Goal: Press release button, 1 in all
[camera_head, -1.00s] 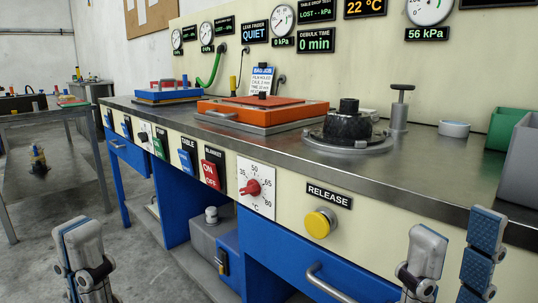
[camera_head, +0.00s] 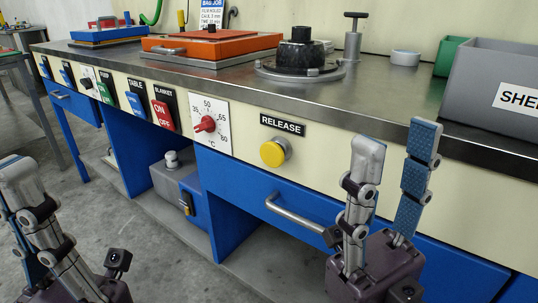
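The yellow round release button (camera_head: 273,153) sits on the cream front panel of the bench, just under the black RELEASE label (camera_head: 282,125). It stands out from the panel and nothing covers it. My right gripper (camera_head: 396,145) is at the right, in front of the panel, with its fingers pointing up and apart. It is empty and stands to the right of the button, not touching it. My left gripper (camera_head: 18,170) is at the lower left edge, far from the button. Its fingers overlap in the view, so its opening is unclear.
A red temperature dial (camera_head: 205,124) and several switches (camera_head: 163,110) line the panel left of the button. A blue drawer (camera_head: 240,184) with a metal handle (camera_head: 295,214) juts out below. A grey bin (camera_head: 480,75) and a black-capped fixture (camera_head: 300,58) stand on the metal bench top.

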